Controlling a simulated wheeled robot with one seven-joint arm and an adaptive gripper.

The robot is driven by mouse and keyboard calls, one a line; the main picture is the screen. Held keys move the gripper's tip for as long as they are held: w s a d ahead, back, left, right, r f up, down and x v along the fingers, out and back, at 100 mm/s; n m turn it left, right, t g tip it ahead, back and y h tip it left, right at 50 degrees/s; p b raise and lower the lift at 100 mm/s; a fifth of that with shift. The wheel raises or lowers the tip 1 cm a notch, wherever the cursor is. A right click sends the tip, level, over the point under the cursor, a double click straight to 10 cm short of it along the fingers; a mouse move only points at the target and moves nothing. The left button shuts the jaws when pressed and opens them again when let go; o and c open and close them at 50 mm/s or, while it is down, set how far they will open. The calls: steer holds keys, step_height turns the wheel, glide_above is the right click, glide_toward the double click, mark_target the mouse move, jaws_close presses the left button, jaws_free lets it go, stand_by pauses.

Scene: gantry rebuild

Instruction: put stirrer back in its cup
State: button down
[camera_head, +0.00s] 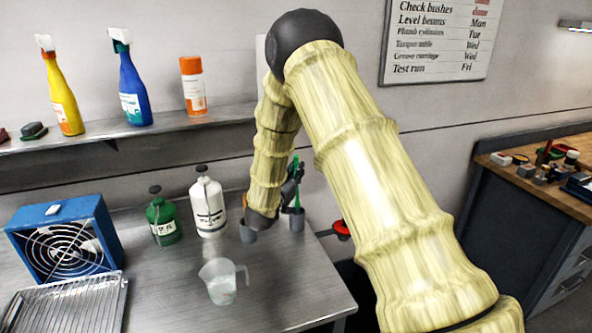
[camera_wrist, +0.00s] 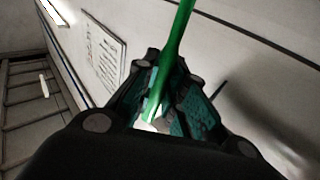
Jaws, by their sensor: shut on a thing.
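My gripper (camera_head: 293,189) is shut on a green stirrer (camera_head: 297,197), which stands roughly upright above the bench's right part. The stirrer (camera_wrist: 180,35) also runs between the fingers of my gripper (camera_wrist: 168,100) in the wrist view. A grey cup (camera_head: 297,220) stands directly below the gripper, at the bench's right end. The stirrer's lower end meets the cup's rim in the picture; I cannot tell whether it is inside or just behind or above it.
A clear measuring jug (camera_head: 219,284) stands nearer on the metal bench (camera_head: 285,290). A white bottle (camera_head: 208,210), a green bottle (camera_head: 163,222) and a blue fan box (camera_head: 62,240) stand left. A red knob (camera_head: 341,229) is beside the bench's right edge. A shelf (camera_head: 150,133) runs behind.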

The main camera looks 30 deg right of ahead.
mark_target(295, 159)
steer(key=shift+f+b, duration=1.6)
steer(key=shift+f, duration=1)
steer(key=c, duration=1.4)
jaws_free()
steer(key=shift+r, duration=4.95)
steer(key=shift+r, duration=0.1)
